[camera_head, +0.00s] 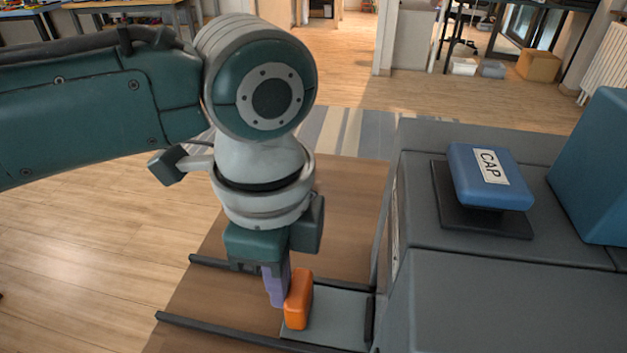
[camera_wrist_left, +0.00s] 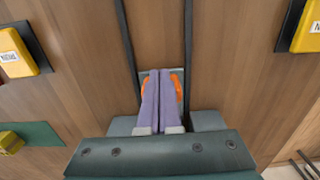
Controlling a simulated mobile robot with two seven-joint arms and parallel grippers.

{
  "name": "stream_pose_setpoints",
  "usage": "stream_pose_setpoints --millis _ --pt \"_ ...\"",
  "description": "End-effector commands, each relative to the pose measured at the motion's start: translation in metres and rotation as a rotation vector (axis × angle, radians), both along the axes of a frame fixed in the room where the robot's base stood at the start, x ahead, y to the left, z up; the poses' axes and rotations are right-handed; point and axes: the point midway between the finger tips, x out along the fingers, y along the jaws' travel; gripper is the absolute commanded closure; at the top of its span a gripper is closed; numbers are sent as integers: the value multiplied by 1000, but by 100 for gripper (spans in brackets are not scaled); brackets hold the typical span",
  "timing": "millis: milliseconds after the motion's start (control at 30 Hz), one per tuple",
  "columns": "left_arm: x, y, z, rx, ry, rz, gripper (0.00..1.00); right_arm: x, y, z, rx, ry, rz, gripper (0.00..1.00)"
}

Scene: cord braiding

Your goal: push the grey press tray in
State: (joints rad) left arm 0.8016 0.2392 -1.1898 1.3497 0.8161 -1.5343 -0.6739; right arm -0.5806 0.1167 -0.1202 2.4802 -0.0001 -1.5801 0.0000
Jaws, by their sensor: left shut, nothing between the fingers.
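The grey press tray (camera_head: 338,318) lies between two dark rails, with its right end at the dark grey press (camera_head: 500,300). An upright orange handle (camera_head: 298,300) stands on the tray's left end. My left gripper (camera_head: 277,303) points down with its purple fingers shut and empty, just left of the orange handle. They look close to or against it; I cannot tell if they touch. In the left wrist view the shut fingers (camera_wrist_left: 166,76) cover the middle of the orange handle (camera_wrist_left: 176,84), which shows on both sides. My right gripper is not in view.
Two dark rails (camera_head: 215,333) run along the wooden top to the press. A blue block marked CAP (camera_head: 490,175) sits on a dark plate on the press. Yellow blocks (camera_wrist_left: 16,52) stand far off to both sides in the left wrist view.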

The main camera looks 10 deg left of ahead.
Motion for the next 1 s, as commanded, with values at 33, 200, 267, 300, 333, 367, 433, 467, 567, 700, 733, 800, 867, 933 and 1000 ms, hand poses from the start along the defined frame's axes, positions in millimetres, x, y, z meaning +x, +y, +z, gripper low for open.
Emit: stream_pose_setpoints --millis 33,200,267,300,333,367,433,467,567,700,733,800,867,933,1000 --pt "0 0 0 -1 0 0 100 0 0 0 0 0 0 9" --pt "0 0 0 -1 0 0 100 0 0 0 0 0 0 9" --pt "0 -1 0 -1 0 0 100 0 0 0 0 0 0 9" --pt "0 -2 0 -1 0 0 100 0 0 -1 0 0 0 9" --pt "0 -2 0 -1 0 0 100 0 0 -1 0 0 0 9" --pt "0 -3 0 -1 0 0 100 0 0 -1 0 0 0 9" --pt "0 -4 0 -1 0 0 100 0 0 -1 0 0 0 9" --pt "0 -5 0 0 0 0 100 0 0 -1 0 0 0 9" --pt "0 -6 0 -1 0 0 100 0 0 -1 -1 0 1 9" --pt "-1 -9 0 -1 0 0 100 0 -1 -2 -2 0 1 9" --pt "-1 -10 0 -1 0 0 100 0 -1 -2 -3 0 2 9" --pt "-1 -11 0 -1 0 0 100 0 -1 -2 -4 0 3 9" --pt "-1 -12 0 -1 0 0 100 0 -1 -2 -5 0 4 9" --pt "-1 -13 0 -1 0 0 100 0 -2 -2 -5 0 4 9" --pt "-1 -14 0 -1 0 0 100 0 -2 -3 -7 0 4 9"
